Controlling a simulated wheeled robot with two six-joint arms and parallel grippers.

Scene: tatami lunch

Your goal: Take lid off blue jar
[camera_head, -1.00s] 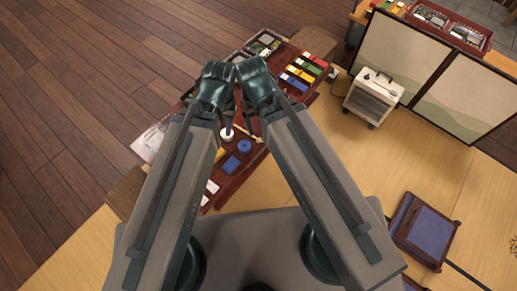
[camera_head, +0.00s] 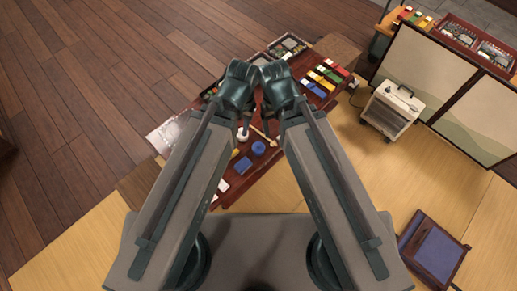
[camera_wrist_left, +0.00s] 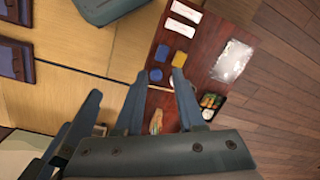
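A small round blue thing (camera_head: 258,148), which looks like the blue jar, stands on the dark red low table (camera_head: 262,169). It also shows in the left wrist view (camera_wrist_left: 155,75); I cannot make out its lid. My left gripper (camera_head: 240,118) is over the table, beyond the jar and a little left of it. Its two fingers (camera_wrist_left: 159,82) are apart and empty in the left wrist view. My right gripper (camera_head: 273,118) is close beside it; its fingers also look apart, at the left of the left wrist view. Neither gripper touches the jar.
A white round thing (camera_head: 242,136), a flat blue square (camera_head: 242,165) and a yellow piece (camera_head: 235,153) lie near the jar. A wooden stick (camera_head: 264,136) lies beyond it. A white wheeled case (camera_head: 392,108) stands on the tatami.

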